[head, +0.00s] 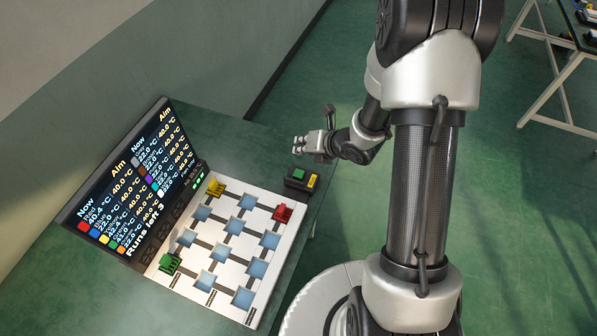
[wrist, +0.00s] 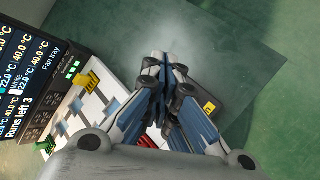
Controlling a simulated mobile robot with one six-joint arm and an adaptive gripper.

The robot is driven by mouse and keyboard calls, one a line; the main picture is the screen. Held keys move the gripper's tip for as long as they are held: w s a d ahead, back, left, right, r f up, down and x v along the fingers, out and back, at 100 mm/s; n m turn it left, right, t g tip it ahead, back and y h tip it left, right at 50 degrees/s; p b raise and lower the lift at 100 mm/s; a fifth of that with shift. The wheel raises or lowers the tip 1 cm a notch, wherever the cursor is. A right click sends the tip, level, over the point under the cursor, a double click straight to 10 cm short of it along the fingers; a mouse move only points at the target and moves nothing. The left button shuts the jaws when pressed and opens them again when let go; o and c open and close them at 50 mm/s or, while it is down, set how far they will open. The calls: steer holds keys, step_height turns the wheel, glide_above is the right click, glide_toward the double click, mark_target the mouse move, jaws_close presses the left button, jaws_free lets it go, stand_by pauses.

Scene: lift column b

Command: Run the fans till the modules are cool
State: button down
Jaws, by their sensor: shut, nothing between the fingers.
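The white fan tray board (head: 215,281) lies on the green table with light-blue square slots. A yellow module (head: 215,187), a red module (head: 283,212) and a green module (head: 169,263) sit on it. The display (head: 130,190) stands behind, listing "Now" and "Aim" temperatures and "Runs left 3". The top left row reads about 40.4 °C beside an aim of 40.0 °C; some rows are too small to read surely. A dark button box (head: 301,181) with green and yellow buttons sits at the board's far right. My gripper (head: 300,145) is shut and empty, above and beyond the box.
In the wrist view, my fingers (wrist: 168,62) hide most of the button box; one yellow patch (wrist: 209,107) shows. Three small green lights (head: 198,181) glow by the display. A wall is close behind the table. Another table (head: 560,60) stands far right, with open floor between.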

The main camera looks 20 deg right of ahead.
steer(key=b, duration=0.5)
glide_above(301, 172)
step_height(301, 172, down, 8)
steer(key=shift+w+r, duration=0.1)
steer(key=shift+f+b, duration=0.5)
steer(key=shift+b, duration=0.05)
steer(key=shift+f, duration=0.2)
stand_by(0.8)
steer(key=shift+f+b, duration=0.25)
steer(key=shift+b, duration=0.5)
steer(key=shift+f+b, duration=0.45)
steer(key=shift+b, duration=0.1)
steer(key=shift+r, duration=0.15)
stand_by(0.6)
steer(key=shift+r+p, duration=0.4)
steer(key=shift+r, duration=0.35)
steer(key=shift+r, duration=0.1)
